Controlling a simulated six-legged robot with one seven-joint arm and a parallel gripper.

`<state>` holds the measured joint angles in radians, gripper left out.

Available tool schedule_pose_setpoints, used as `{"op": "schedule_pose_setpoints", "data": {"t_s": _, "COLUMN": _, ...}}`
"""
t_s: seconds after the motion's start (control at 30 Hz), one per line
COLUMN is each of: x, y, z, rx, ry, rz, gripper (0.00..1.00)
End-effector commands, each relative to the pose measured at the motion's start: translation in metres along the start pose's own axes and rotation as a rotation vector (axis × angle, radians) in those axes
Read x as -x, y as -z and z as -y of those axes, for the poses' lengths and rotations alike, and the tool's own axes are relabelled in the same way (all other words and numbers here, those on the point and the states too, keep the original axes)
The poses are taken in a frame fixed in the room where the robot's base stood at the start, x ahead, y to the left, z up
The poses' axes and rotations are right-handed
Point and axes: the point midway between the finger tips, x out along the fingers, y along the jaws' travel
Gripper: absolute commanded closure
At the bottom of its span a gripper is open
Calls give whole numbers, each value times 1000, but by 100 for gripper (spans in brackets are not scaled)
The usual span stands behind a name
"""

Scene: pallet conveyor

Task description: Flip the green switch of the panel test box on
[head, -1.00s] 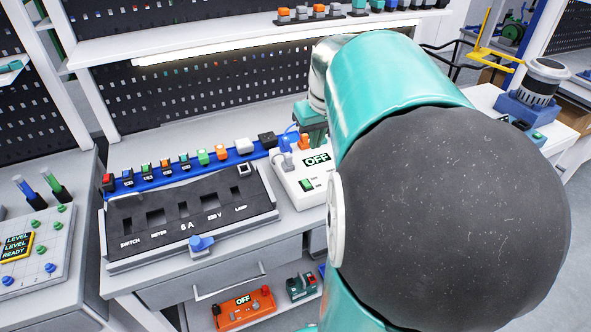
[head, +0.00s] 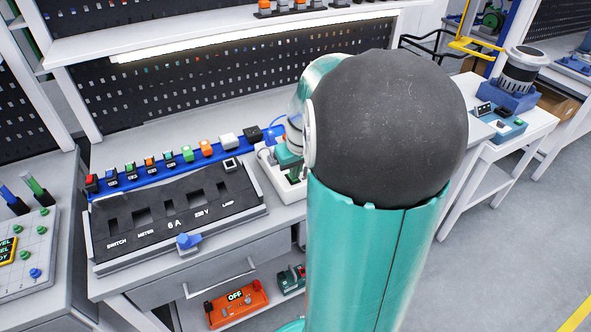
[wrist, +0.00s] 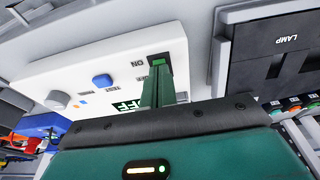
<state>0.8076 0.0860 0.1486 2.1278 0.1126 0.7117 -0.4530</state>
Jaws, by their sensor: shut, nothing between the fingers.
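The panel test box (wrist: 90,70) is a white box that fills much of the wrist view. It carries a blue button, a grey knob and a green-lit display (wrist: 128,106), of which "FF" shows beside my gripper. Its green switch (wrist: 158,62) sits in a black frame by the "ON" mark. My gripper (wrist: 161,72) is shut and empty, its fingertips at the switch; I cannot tell whether they touch. In the head view the test box (head: 291,197) is mostly hidden behind my arm, and my gripper (head: 287,160) is over it.
A grey panel tray (head: 175,222) with black slots and a blue knob lies left of the box. A blue rail (head: 215,153) with several coloured modules runs behind it. An orange box (head: 237,305) reading "OFF" is on the shelf below. Floor at the right is clear.

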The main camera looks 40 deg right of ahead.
Motion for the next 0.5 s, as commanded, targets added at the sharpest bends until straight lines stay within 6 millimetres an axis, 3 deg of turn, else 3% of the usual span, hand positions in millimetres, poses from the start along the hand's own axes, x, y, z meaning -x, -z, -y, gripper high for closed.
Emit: {"op": "schedule_pose_setpoints", "data": {"t_s": 0.5, "x": -6, "y": -4, "z": 0, "rx": -1, "ry": 0, "rz": -2, "gripper": 100}}
